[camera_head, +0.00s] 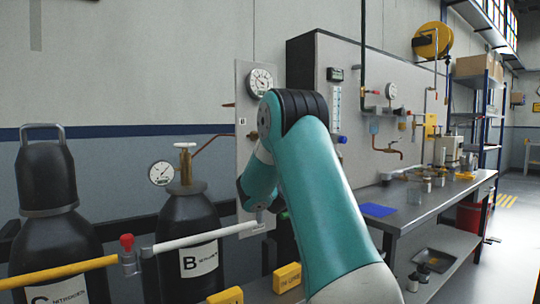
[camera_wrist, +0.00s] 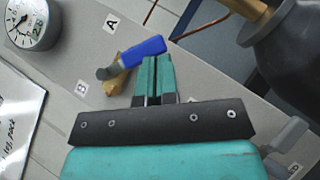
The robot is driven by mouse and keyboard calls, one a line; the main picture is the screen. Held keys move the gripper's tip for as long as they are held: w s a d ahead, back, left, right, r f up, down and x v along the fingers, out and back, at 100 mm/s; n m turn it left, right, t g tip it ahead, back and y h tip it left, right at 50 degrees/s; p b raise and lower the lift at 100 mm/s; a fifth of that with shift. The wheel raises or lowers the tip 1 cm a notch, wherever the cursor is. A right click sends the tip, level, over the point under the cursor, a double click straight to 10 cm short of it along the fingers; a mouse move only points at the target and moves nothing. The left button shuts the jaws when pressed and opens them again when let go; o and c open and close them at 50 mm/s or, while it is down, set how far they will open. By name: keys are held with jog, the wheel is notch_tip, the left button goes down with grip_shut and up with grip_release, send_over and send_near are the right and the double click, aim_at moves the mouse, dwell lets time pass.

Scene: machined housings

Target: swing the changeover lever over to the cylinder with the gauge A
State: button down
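In the wrist view the changeover lever (camera_wrist: 140,52) has a blue handle on a grey hub with brass below, on a pale panel (camera_wrist: 60,75). Its handle points up and right from the hub. Label A (camera_wrist: 111,23) is above it and label B (camera_wrist: 82,88) lies below left. My gripper (camera_wrist: 156,60) has its teal fingers together, with only a thin dark line between them. The tips are right beside the handle's lower edge; contact cannot be told. In the head view my arm hides the lever. The panel's gauge (camera_head: 260,82) shows.
Black nitrogen cylinders B (camera_head: 185,235) and C (camera_head: 45,190) stand left, behind a yellow and white bar (camera_head: 65,272) with a red knob. A small gauge (camera_head: 162,173) is beside cylinder B's valve. A workbench (camera_head: 425,205) stands right. A dark cylinder (camera_wrist: 285,45) fills the wrist view's upper right.

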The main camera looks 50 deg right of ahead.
jog(key=shift+f, duration=0.1)
dwell(0.3)
jog(key=s+a+f+b, duration=0.4)
jog(key=a+f+b, duration=0.4)
jog(key=b, duration=0.5)
jog(key=shift+s+f, duration=0.35)
jog(key=shift+f, duration=0.15)
jog(key=shift+a, duration=0.15)
